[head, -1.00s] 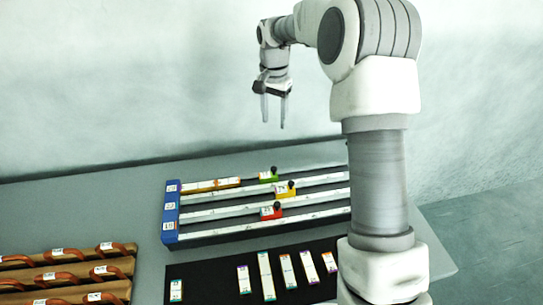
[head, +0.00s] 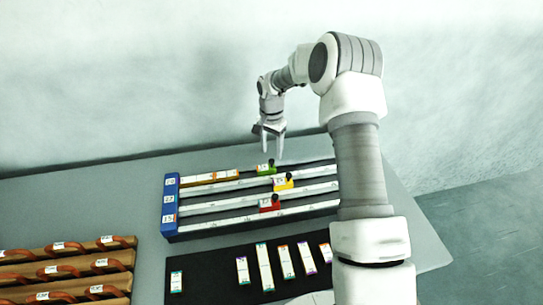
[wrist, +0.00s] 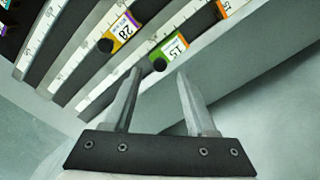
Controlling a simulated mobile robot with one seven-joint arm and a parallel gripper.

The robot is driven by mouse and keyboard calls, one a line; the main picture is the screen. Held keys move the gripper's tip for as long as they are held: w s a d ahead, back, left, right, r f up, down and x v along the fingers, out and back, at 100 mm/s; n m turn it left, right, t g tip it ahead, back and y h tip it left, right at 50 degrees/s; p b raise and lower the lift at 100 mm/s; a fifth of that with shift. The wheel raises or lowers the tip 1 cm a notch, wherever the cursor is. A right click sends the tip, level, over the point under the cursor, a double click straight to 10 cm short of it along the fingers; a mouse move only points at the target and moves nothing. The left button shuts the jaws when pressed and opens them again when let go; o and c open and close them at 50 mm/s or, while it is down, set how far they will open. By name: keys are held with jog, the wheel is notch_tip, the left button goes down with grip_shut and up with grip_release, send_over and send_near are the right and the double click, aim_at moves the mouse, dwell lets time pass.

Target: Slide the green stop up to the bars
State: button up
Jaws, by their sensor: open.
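The green stop (head: 264,170) has a dark knob and sits in the rearmost lane of the rack. It also shows in the wrist view (wrist: 175,48), with a label reading 15. Orange-yellow bars (head: 211,178) lie in the same lane against the blue left end, with a gap between them and the green stop. Their end shows at the top right of the wrist view (wrist: 224,8). My gripper (head: 272,154) is open and empty, pointing down above the green stop. In the wrist view the stop's knob lies just beyond and between the fingertips (wrist: 159,72).
A yellow stop (head: 283,182) and a red stop (head: 269,204) sit in the lanes in front. A black mat (head: 212,272) with several labelled strips lies nearer me. A wooden rack with brown handles (head: 68,265) stands at the left.

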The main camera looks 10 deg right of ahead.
aim_at(271, 160)
jog(key=shift+f, duration=1.9)
grip_shut()
